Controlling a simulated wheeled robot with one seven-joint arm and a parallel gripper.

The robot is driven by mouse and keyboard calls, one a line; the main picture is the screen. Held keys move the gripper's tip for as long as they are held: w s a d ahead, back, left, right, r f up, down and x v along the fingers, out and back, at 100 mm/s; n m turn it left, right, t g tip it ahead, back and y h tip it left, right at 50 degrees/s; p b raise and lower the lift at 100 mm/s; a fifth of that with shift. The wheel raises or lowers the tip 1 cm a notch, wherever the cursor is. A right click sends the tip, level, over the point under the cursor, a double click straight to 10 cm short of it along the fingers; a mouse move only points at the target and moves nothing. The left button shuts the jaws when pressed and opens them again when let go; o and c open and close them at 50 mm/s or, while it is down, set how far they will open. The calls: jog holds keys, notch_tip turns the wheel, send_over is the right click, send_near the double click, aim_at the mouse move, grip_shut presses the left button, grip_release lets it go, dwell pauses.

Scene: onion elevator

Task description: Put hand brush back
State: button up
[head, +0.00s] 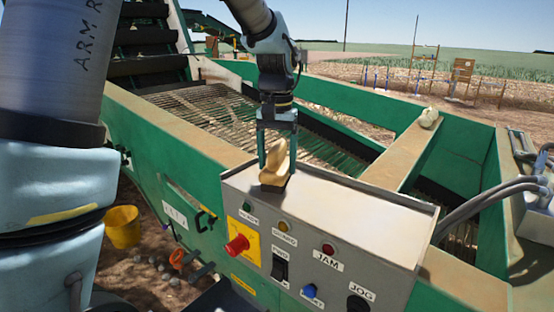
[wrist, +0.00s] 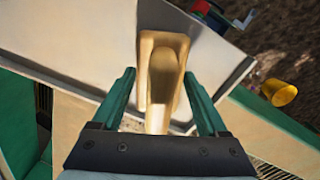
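The hand brush (head: 273,168) is a tan wooden piece at the left end of the top of the grey control box (head: 330,207). It stands upright or tilted in the head view; I cannot tell which. My gripper (head: 277,166) is above it, pointing down, with its green fingers on either side of the handle. In the wrist view the brush (wrist: 160,72) lies between the fingers (wrist: 160,76), with gaps beside the handle. The gripper looks open and not closed on it.
The box front has a red stop knob (head: 237,245) and several buttons. A black hook-like handle (head: 205,219) is on the green side wall. A yellow bucket (head: 122,227) stands on the ground at left. A pale lump (head: 428,118) sits on the beam. The box top's right part is clear.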

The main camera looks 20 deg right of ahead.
jog(key=o, duration=0.3)
notch_tip(320, 180, up, 12)
jog(key=shift+r+b, duration=0.2)
jog(key=shift+b, duration=0.75)
